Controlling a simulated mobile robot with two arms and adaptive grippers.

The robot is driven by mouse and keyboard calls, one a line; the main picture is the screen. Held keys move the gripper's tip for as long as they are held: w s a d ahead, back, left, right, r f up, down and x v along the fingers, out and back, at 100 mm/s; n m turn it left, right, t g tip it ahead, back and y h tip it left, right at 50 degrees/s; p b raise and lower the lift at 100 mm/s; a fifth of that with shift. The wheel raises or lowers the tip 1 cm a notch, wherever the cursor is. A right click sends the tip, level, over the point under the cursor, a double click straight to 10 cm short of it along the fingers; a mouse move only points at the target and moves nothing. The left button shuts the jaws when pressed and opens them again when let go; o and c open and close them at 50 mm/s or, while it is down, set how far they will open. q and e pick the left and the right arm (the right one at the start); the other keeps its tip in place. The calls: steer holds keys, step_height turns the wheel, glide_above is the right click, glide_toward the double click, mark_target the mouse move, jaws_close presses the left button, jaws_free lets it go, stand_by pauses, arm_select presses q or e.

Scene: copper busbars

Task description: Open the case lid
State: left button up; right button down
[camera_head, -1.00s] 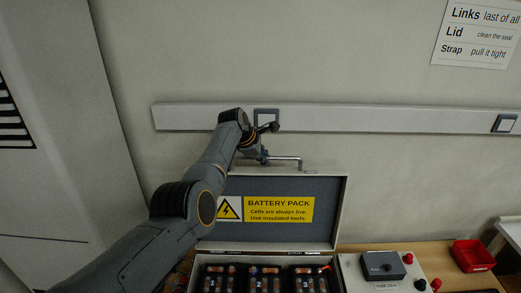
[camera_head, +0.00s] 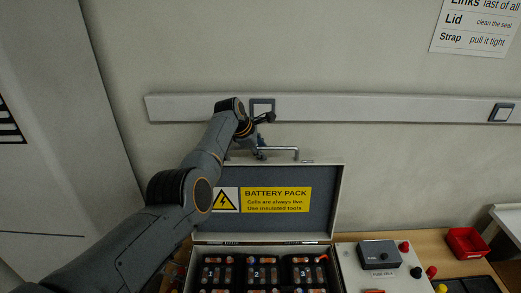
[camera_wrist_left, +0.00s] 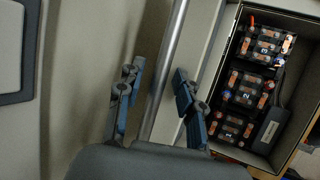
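The case lid (camera_head: 325,190) stands raised and roughly upright behind the open case (camera_head: 225,238), its inner side with the yellow battery pack label facing me. A metal bar handle (camera_head: 285,149) is at the lid's top edge; it also shows in the left wrist view (camera_wrist_left: 169,65). My left gripper (camera_head: 262,150) is at the handle's left part. In the left wrist view its fingers (camera_wrist_left: 157,88) are apart on either side of the bar, with visible gaps. My right gripper is in neither view.
Numbered cell blocks (camera_head: 258,273) sit inside the case. Right of it are a panel with a grey box (camera_head: 379,254) and a red bin (camera_head: 467,242). A wall rail (camera_head: 380,109) runs close behind my left gripper.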

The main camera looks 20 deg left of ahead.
arm_select(q)
steer(key=shift+v, duration=0.85)
steer(key=v, duration=1)
steer(key=shift+s+a, duration=0.1)
